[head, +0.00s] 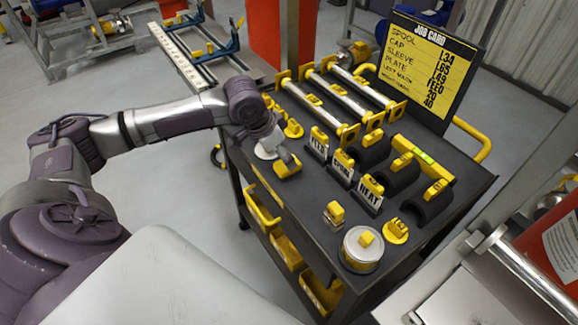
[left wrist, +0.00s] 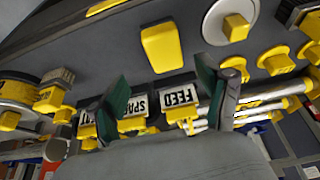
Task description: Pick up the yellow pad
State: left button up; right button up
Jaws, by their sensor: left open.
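The yellow pad (head: 287,167) is a small rounded block lying flat on the dark cart top near its left edge. In the left wrist view the yellow pad (left wrist: 162,48) lies clear on the grey surface, beyond the fingertips. My right gripper is in neither view.
A white disc with a yellow knob (left wrist: 230,24) is near the pad. A round tin (head: 362,250), yellow-ended rods (head: 320,100) and a job card board (head: 430,65) also occupy the cart.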

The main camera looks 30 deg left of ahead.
aim_at(280, 170)
pick_arm(q)
jog(key=shift+x, duration=1.1)
jog(key=f, duration=0.1)
jog(key=w+f, duration=0.1)
jog(key=f, duration=0.1)
jog(key=shift+w+a+f, duration=0.15)
jog(key=shift+f, duration=0.1)
jog(key=shift+w+f, duration=0.2)
jog(key=shift+f, duration=0.25)
jog(key=c, duration=1.2)
jog(key=shift+c, duration=0.2)
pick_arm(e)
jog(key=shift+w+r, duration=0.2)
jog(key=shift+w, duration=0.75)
pick_arm(q)
jog(key=shift+r, duration=0.1)
